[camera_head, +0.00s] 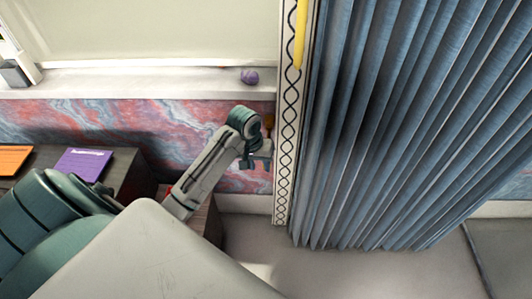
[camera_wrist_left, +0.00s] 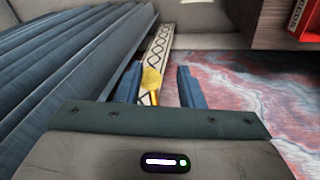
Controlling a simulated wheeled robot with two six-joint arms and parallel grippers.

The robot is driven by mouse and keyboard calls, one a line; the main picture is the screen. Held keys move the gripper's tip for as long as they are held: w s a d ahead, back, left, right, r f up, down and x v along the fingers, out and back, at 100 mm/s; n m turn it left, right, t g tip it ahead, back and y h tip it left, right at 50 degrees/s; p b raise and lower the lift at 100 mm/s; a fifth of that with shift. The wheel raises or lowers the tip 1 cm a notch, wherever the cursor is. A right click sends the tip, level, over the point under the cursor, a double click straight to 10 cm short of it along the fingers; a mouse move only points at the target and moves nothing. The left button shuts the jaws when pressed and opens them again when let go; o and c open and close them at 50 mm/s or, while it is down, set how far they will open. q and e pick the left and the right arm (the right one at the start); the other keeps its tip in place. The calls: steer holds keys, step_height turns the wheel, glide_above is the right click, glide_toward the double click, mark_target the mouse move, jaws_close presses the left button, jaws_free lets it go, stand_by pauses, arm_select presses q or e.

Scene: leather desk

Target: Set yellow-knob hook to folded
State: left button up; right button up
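The yellow knob (camera_wrist_left: 151,79) of the hook shows in the left wrist view, in front of the patterned trim strip (camera_wrist_left: 160,45). The rest of the hook is mostly hidden. My right gripper is not in view.
A pleated blue curtain (camera_head: 400,110) hangs right of the trim. A windowsill (camera_head: 150,82) with a purple ball (camera_head: 249,77) runs behind my left arm. A purple book (camera_head: 83,164) and an orange book (camera_head: 14,160) lie on the dark desk at left.

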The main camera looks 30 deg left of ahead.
arm_select(q)
steer(key=w+a+r+n, duration=0.2)
steer(key=w+a+r, duration=0.3)
steer(key=r, duration=0.4)
steer(key=shift+h, duration=0.3)
steer(key=b+x, duration=0.2)
steer(key=x, duration=0.1)
steer(key=b+x, duration=0.2)
steer(key=x, duration=0.2)
steer(key=d+b+x, duration=0.1)
steer(key=b+x, duration=0.1)
steer(key=x, duration=0.1)
steer(key=shift+w, duration=0.4)
steer(key=shift+f, duration=0.35)
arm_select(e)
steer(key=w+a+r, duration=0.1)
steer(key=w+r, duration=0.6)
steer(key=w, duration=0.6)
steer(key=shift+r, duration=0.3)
arm_select(q)
steer(key=shift+c, duration=0.2)
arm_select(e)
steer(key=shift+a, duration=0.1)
arm_select(q)
jaws_close()
